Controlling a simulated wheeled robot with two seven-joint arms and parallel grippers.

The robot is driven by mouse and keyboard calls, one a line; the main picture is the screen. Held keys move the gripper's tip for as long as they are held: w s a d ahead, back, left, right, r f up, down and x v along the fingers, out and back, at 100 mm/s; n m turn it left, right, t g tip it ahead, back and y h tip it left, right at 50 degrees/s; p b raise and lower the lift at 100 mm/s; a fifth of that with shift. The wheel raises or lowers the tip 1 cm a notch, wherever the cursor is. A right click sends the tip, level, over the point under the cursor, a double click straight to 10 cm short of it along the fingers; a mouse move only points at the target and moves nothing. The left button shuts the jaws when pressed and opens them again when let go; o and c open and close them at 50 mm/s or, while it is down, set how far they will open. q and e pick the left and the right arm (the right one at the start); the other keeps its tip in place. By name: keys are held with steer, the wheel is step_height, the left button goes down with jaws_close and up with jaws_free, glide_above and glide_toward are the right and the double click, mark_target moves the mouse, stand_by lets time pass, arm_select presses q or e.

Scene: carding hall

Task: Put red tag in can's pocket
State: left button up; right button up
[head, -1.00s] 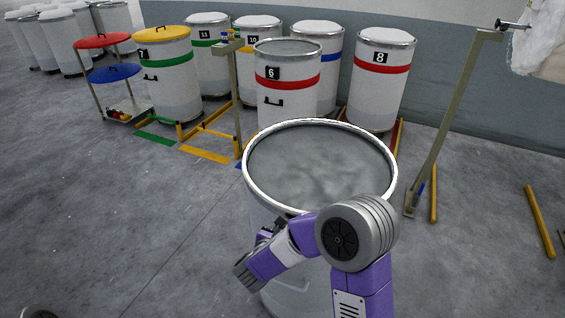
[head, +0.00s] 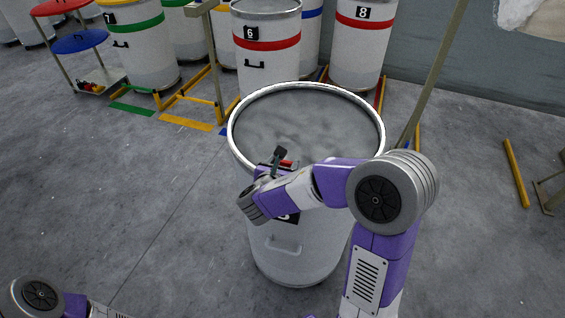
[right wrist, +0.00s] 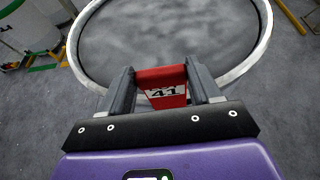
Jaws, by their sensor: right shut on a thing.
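The near can (head: 300,245) is a tall white drum with a metal rim and grey filling. A dark plate with a partly hidden number and a handle show on its near side. My right gripper (head: 281,160) is at the can's near rim, shut on the red tag (head: 287,163). In the right wrist view the red tag (right wrist: 162,86) sits between the two fingers (right wrist: 160,88) and bears the number 41. The can's rim (right wrist: 80,62) lies beyond it. Whether the tag touches the can, I cannot tell. My left gripper is out of view; only part of that arm shows at the lower left.
Can 6 (head: 267,85) and can 8 (head: 357,60) stand behind the near can. A metal post (head: 436,75) rises behind it to the right. Yellow floor rails (head: 515,172) lie at the right. The left floor is clear.

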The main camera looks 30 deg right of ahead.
step_height(320, 180, down, 7)
steer(key=b, duration=0.6)
steer(key=shift+f, duration=0.2)
steer(key=o, duration=1.4)
steer(key=v, duration=0.7)
steer(key=shift+s+a+r, duration=0.1)
steer(key=shift+s+a, duration=0.1)
